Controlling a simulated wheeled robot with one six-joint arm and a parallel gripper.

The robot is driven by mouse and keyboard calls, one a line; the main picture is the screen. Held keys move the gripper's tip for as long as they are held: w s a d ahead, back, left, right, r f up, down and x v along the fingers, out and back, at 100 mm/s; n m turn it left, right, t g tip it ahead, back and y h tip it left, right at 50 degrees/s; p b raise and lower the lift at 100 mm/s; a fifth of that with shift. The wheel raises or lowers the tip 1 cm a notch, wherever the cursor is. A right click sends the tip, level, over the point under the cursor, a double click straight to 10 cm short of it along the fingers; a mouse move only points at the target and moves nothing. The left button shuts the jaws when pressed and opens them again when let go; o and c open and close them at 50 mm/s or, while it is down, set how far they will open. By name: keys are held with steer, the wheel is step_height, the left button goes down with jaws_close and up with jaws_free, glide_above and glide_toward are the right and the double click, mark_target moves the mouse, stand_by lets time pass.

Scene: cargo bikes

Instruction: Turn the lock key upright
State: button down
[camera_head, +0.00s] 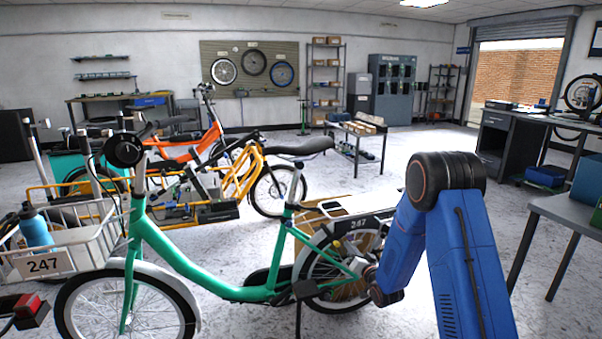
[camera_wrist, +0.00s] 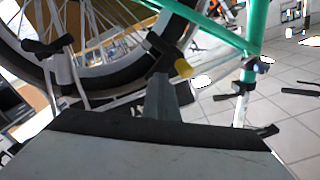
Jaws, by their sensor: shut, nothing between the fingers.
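The green bike numbered 247 (camera_head: 205,282) stands side-on in front of me. Its rear wheel (camera_wrist: 95,75) crosses the upper left of the wrist view. A dark lock body (camera_wrist: 168,47) sits beside the tyre, with a small yellow key (camera_wrist: 183,68) at its lower right. The yellow key also shows as a small spot in the head view (camera_head: 338,245). My gripper (camera_wrist: 160,82) is shut and empty, its narrow grey fingers just below and left of the key. I cannot tell whether they touch it. The key's exact angle is unclear.
A rear rack plate (camera_head: 360,223) is above the wheel. The green frame tube (camera_wrist: 215,30) passes close by the key. Behind stand an orange bike (camera_head: 190,148) and a low table (camera_head: 357,130). A workbench (camera_head: 565,208) is at right.

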steer(key=shift+w+d+f, duration=0.15)
steer(key=shift+d+f, duration=0.05)
steer(key=shift+d, duration=0.3)
steer(key=shift+w+d+f, duration=0.15)
steer(key=shift+d+f, duration=0.05)
steer(key=shift+d, duration=0.25)
steer(key=shift+f, duration=0.1)
stand_by(0.4)
steer(key=shift+f, duration=0.3)
steer(key=v, duration=0.6)
steer(key=shift+a, duration=0.15)
steer(key=w+a+r+m, duration=0.2)
steer(key=w+a+m, duration=0.2)
steer(key=m, duration=0.2)
steer(key=shift+w+r, duration=0.35)
steer(key=shift+w, duration=0.05)
stand_by(0.9)
steer(key=shift+a, duration=0.15)
